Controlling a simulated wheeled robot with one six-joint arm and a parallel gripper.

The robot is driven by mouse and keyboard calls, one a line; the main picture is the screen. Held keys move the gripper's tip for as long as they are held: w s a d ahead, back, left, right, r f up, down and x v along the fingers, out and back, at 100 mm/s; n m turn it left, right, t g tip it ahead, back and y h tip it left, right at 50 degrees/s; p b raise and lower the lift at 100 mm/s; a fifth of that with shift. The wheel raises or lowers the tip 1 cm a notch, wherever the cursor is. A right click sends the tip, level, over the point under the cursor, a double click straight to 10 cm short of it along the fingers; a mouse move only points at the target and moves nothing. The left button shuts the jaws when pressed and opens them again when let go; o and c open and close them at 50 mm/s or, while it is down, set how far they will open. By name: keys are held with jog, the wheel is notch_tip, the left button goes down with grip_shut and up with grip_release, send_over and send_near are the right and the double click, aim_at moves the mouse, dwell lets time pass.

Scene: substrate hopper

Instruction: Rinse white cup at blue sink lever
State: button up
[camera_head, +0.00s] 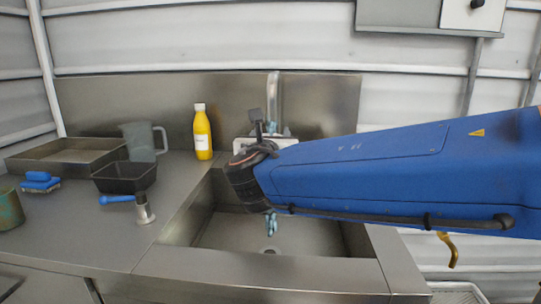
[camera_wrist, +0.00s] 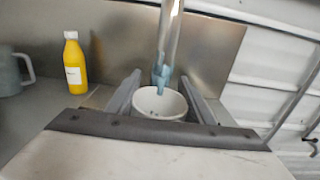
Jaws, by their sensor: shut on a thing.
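In the wrist view, my gripper (camera_wrist: 161,82) has one grey finger on each side of the white cup (camera_wrist: 174,103) and is shut on it. The cup is upright with its mouth open upward; a few dark specks show inside. The metal spout (camera_wrist: 169,35) comes down over it, and a pale blue piece (camera_wrist: 160,75) at its lower end overlaps the cup's mouth. In the head view, my arm covers most of the gripper and the cup above the sink (camera_head: 235,233). A pale blue shape (camera_head: 271,223) shows below my wrist; I cannot tell if it is the lever or water.
A yellow bottle (camera_head: 202,135) stands left of the sink by the back wall. Farther left are a grey jug (camera_head: 138,142), a black tray (camera_head: 124,178), a blue-handled tool (camera_head: 143,208), a metal tray (camera_head: 60,165) and a blue brush (camera_head: 39,180).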

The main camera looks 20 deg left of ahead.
jog(key=shift+v, duration=3.2)
jog(key=shift+d, duration=0.15)
jog(key=s+d+r, duration=0.1)
jog(key=s+r, duration=0.3)
jog(key=shift+s, duration=0.4)
jog(key=shift+d, duration=0.15)
